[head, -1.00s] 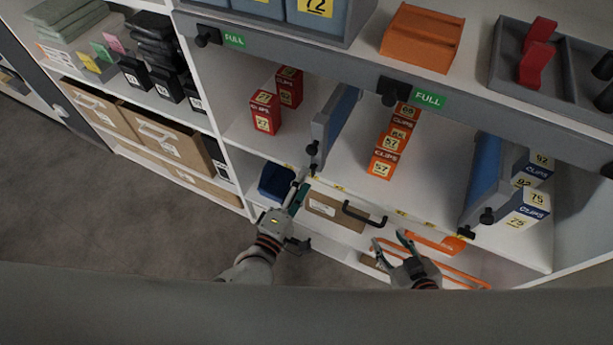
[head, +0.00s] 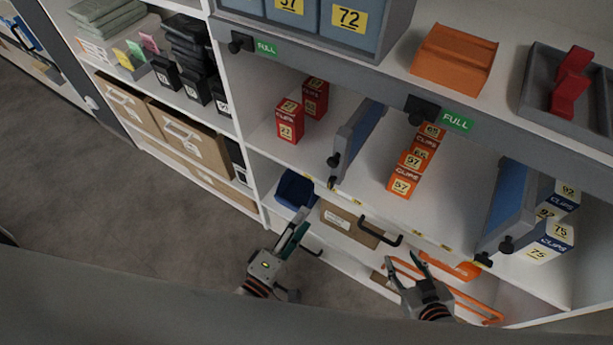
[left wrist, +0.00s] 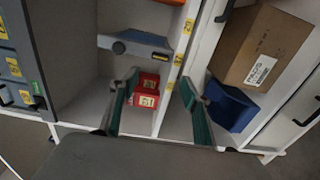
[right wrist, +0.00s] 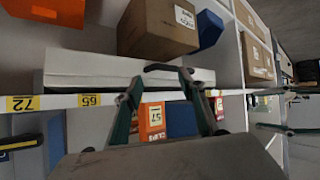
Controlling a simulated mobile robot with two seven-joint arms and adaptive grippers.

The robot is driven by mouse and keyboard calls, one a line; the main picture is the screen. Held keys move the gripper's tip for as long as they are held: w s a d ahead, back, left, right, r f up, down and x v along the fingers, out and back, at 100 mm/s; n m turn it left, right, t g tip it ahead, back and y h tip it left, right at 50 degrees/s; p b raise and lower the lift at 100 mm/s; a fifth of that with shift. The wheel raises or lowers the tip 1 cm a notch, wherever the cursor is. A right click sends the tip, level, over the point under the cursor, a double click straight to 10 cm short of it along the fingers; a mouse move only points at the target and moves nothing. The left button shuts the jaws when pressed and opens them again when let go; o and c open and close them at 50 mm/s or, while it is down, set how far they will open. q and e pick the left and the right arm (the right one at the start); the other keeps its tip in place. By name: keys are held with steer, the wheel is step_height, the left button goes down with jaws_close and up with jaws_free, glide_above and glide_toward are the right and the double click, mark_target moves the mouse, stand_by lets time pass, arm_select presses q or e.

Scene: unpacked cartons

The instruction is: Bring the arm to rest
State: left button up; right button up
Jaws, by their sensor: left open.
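My left gripper (head: 308,235) is open and empty in the head view, low in front of the shelf unit's front edge. In the left wrist view its two green-padded fingers (left wrist: 160,85) stand well apart, with red clip boxes (left wrist: 147,92) visible beyond them on a shelf. My right gripper (head: 405,265) is to its right in the head view, its fingers spread and empty, near a black handle (head: 380,232). In the right wrist view its fingers (right wrist: 160,82) are apart, with an orange clips box (right wrist: 152,122) beyond them. Neither gripper visibly holds anything.
The shelf (head: 335,205) carries red boxes (head: 290,121), orange clip boxes (head: 404,182), blue-and-white clip boxes (head: 550,241) and grey-blue dividers. Below are a blue bin (head: 296,189), a brown carton (head: 343,219) and orange rails (head: 455,292). Open grey floor (head: 130,225) lies at left.

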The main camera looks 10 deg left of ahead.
arm_select(q)
steer(key=s+a+f+m+g+y, duration=0.2)
steer(key=a+f+m, duration=0.1)
steer(key=a+m, duration=0.4)
steer(key=s+a+f+m+g+y, duration=0.2)
steer(key=a+m, duration=0.4)
steer(key=m, duration=0.4)
steer(key=shift+s+a+f+m+g+y, duration=0.2)
steer(key=shift+a+f+m+g+y, duration=0.15)
steer(key=shift+f+g, duration=0.35)
